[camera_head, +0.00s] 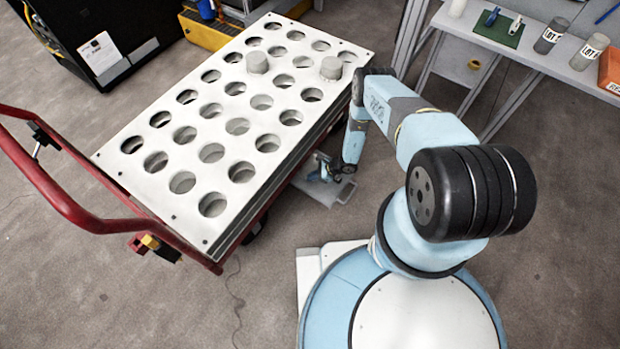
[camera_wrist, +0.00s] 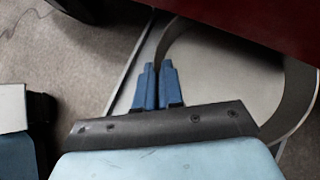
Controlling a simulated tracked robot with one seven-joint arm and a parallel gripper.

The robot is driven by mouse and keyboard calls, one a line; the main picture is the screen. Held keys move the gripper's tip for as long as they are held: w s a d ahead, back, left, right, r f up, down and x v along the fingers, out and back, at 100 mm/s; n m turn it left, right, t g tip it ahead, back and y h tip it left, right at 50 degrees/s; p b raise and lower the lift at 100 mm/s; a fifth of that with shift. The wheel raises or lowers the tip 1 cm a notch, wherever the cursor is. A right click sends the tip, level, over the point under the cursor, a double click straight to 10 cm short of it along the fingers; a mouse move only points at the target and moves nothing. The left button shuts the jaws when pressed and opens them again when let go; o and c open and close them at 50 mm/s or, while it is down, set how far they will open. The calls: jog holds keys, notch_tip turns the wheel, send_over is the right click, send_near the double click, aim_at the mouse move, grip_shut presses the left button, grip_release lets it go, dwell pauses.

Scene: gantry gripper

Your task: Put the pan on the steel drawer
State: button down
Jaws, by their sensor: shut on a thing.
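In the wrist view my gripper (camera_wrist: 158,85) has its two blue fingers close together, shut on the near left rim of what looks like the pan (camera_wrist: 215,78), a shallow grey piece with a curved wall. A straight pale edge (camera_wrist: 136,68) runs left of it. In the head view my gripper (camera_head: 322,172) is low beside the red cart, over a flat light-grey piece with a loop handle (camera_head: 346,194). I take this piece for the steel drawer, but cannot be sure. The cart and my arm hide part of it. I cannot tell whether the pan touches it.
The red cart (camera_head: 65,200) carries a white plate (camera_head: 140,190) with rows of holes and two grey cylinders (camera_head: 257,62). Its red side overhangs close to my gripper. A bench (camera_head: 470,45) with cups stands at upper right. Floor is clear at lower left.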

jog(key=shift+a, duration=0.9)
jog(key=shift+d+f, duration=0.2)
jog(key=shift+f, duration=0.45)
jog(key=c, duration=1.3)
grip_release()
jog(key=shift+o, duration=0.2)
jog(key=w+v, duration=0.1)
jog(key=v, duration=1.1)
jog(key=shift+s, duration=0.5)
